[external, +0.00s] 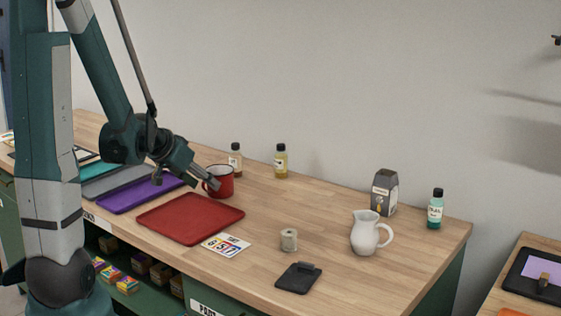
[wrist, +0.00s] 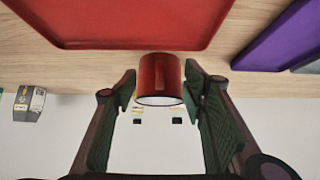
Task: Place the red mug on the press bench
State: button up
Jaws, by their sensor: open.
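The red mug (external: 220,181) stands upright on the wooden bench behind the red tray, with its handle toward my gripper in the external view. My gripper (external: 205,186) is right at the mug, tilted down from the left. In the wrist view the mug (wrist: 160,78) sits between the two fingers of my gripper (wrist: 160,88), which are open with a gap on each side. No other bench is labelled as the press bench; a second wooden table (external: 500,302) shows at the lower right.
The red tray (external: 190,218) lies in front of the mug, with a purple tray (external: 140,195) to its left. Two bottles (external: 281,162) stand behind. A white pitcher (external: 366,234), grey carton (external: 384,193), teal bottle (external: 435,210), twine spool (external: 289,240) and black clipboard (external: 297,280) are to the right.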

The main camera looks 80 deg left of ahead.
jog(key=shift+w+a+f, duration=0.25)
jog(key=shift+f, duration=0.15)
dwell(0.3)
grip_shut()
